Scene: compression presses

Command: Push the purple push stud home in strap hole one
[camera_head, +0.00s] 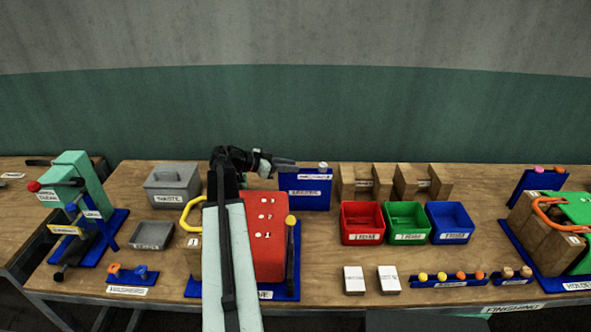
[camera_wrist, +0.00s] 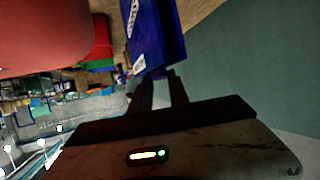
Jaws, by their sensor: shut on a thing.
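My gripper (camera_head: 288,162) is at the upper left edge of a blue labelled stand (camera_head: 318,190). Its fingers (camera_wrist: 162,88) are shut, with their tips at the blue stand's edge in the wrist view (camera_wrist: 165,35). What they hold is hidden, and I make out no purple on it. A pale stud (camera_head: 323,167) sits on top of the stand, to the right of the fingertips. The red strap panel (camera_head: 268,255) has small white marks in a column, too small to read surely. It lies below my gripper, partly hidden by my arm.
A yellow handle (camera_head: 187,212) and a yellow-knobbed lever (camera_head: 290,245) flank the panel. Red (camera_head: 362,238), green (camera_head: 407,238) and blue (camera_head: 455,238) bins stand to the right, wooden blocks (camera_head: 410,182) behind them. A grey box (camera_head: 172,188) and green press (camera_head: 82,180) stand left.

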